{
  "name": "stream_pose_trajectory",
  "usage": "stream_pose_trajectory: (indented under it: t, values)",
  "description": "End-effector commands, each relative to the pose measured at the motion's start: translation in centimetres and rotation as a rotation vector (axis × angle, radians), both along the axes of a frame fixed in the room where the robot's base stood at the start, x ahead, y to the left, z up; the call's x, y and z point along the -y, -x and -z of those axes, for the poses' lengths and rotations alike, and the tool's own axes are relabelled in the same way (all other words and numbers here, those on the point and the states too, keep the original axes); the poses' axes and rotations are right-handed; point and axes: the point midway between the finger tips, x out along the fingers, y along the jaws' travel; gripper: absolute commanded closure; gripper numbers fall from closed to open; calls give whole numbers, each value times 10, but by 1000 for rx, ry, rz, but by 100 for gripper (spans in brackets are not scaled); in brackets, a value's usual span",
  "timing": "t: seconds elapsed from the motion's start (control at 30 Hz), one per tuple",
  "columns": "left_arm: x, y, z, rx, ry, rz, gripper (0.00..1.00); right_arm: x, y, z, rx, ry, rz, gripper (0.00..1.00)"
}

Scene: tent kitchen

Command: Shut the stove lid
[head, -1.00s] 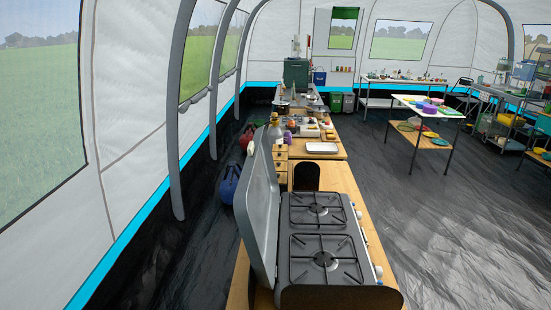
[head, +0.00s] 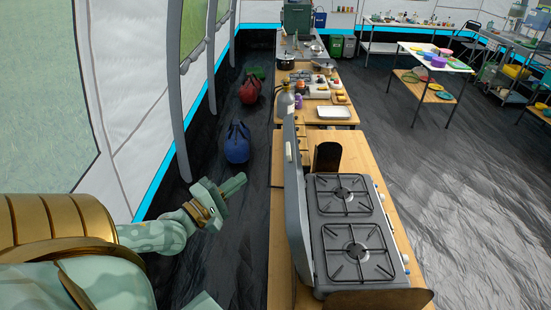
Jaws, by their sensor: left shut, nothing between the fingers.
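The grey two-burner stove (head: 352,235) sits on a wooden table in the head view. Its grey lid (head: 297,215) stands raised, nearly upright, along the stove's left side. A pale handle shows on the lid's outer face. My left gripper (head: 238,183) is shut and empty. It is to the left of the lid, with a gap between them, and it touches nothing. My right gripper is out of view.
Brown boards (head: 327,157) stand at the stove's far and near ends. A table beyond holds a white tray (head: 333,112) and several kitchen items. A blue bag (head: 237,143) and a red bag (head: 250,88) lie on the floor at left. Open floor lies right.

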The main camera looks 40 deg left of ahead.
Motion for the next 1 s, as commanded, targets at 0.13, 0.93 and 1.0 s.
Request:
stream_pose_trajectory:
  t: [0.13, 0.93, 1.0]
  values:
    - [2, -30, -6, 6, -2, -1, 100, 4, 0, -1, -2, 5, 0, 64]
    - [36, -108, -18, -2, -6, -1, 100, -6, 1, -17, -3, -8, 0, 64]
    - [36, -107, -18, -2, -6, -1, 100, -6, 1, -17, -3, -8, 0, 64]
